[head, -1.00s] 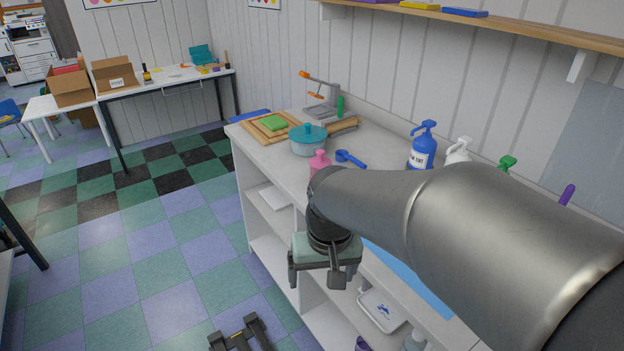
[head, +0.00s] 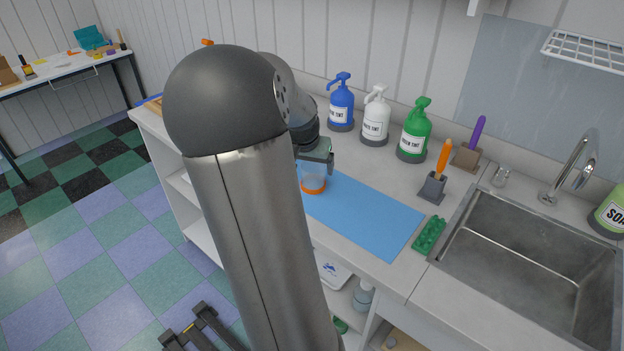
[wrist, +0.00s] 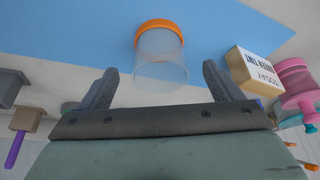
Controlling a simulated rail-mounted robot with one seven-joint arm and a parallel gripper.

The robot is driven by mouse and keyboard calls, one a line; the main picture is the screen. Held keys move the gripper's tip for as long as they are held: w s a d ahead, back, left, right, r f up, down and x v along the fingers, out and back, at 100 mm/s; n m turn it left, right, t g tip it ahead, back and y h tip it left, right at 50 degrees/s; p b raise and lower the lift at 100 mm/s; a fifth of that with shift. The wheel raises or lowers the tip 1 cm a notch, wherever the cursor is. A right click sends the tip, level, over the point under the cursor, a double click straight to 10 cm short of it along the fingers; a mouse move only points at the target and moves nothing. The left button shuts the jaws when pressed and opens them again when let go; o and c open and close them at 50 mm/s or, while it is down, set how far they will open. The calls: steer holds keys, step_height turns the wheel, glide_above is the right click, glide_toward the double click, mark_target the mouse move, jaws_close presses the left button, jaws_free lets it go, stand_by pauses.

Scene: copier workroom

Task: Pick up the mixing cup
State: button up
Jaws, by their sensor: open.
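The mixing cup (head: 313,184) is a clear, translucent cup with an orange band at its base. It stands upright at the left end of the blue mat (head: 370,217) on the counter. My gripper (head: 318,160) is just above and behind it in the head view, where my arm hides part of that area. In the wrist view the cup (wrist: 158,60) lies ahead between the two open fingers (wrist: 158,75), with a gap on each side. The fingers are empty.
Blue (head: 341,103), white (head: 376,116) and green (head: 413,131) pump bottles stand behind the mat. Brush holders (head: 432,187), a green block (head: 429,234) and a sink (head: 530,270) are to the right. The wrist view shows a labelled block (wrist: 249,70) and a pink bottle (wrist: 294,82) beside the right finger.

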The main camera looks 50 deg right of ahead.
steer(key=shift+x, duration=0.95)
steer(key=shift+d+r+x, duration=0.1)
steer(key=shift+d+x, duration=0.05)
steer(key=shift+x, duration=0.75)
steer(key=shift+d+r+x, duration=0.1)
steer(key=shift+d+x, duration=0.1)
steer(key=shift+x, duration=0.65)
steer(key=shift+d+x, duration=0.15)
steer(key=shift+x, duration=0.75)
steer(key=shift+w, duration=0.1)
steer(key=shift+c, duration=0.3)
steer(key=c, duration=1.1)
steer(key=shift+c, duration=0.2)
steer(key=shift+r, duration=0.1)
